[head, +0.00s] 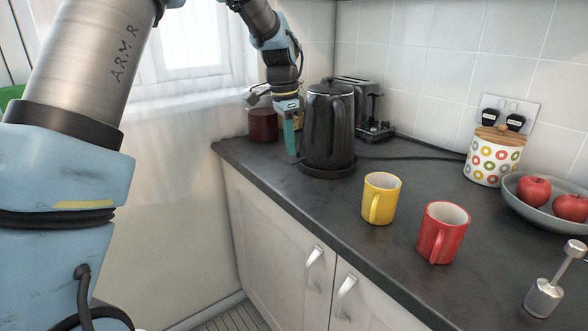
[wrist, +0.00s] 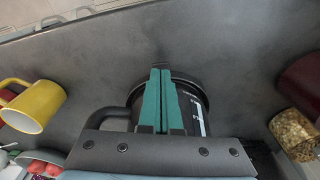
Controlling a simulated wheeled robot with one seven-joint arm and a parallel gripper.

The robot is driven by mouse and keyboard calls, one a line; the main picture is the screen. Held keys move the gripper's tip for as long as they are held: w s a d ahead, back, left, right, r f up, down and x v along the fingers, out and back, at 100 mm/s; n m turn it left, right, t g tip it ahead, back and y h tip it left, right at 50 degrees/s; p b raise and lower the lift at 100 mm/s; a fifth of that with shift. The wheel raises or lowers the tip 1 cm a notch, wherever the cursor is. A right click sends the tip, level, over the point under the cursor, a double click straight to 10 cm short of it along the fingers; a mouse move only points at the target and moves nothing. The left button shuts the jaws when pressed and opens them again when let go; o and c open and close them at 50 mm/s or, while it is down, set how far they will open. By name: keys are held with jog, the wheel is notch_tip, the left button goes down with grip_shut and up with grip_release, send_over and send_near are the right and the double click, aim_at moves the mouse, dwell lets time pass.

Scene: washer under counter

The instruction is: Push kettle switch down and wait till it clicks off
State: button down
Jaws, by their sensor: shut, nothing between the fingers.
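The black kettle (head: 335,125) stands upright on its base at the back of the dark counter. My gripper (head: 291,154) is shut and empty, fingers pointing down, close by the kettle's left side, low near its base. In the wrist view, the two teal fingers of my gripper (wrist: 160,72) lie side by side in front of the kettle (wrist: 199,100), and its handle shows at the left. A small dark piece shows at the fingertips; I cannot tell whether it is the switch, whether it is touched, or whether it is up or down.
A toaster (head: 369,112) stands behind the kettle, and a dark red jar (head: 263,125) stands to the left. A yellow mug (head: 381,200), red mug (head: 443,234), patterned canister (head: 492,158) and apple bowl (head: 545,203) are to the right. Bare counter lies before the kettle.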

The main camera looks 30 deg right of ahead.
aim_at(291, 161)
jog(key=shift+f, duration=0.6)
notch_tip(291, 161, down, 2)
jog(key=shift+b, duration=0.75)
jog(key=shift+r, duration=0.1)
jog(key=shift+w+a+r, duration=0.1)
jog(key=shift+a+r, duration=0.1)
jog(key=shift+a, duration=0.2)
jog(key=shift+a+r+p, duration=0.2)
jog(key=shift+a+p, duration=0.05)
jog(key=shift+a, duration=0.3)
jog(key=shift+a+r+p, duration=0.15)
jog(key=shift+a+p, duration=0.05)
jog(key=shift+a, duration=0.35)
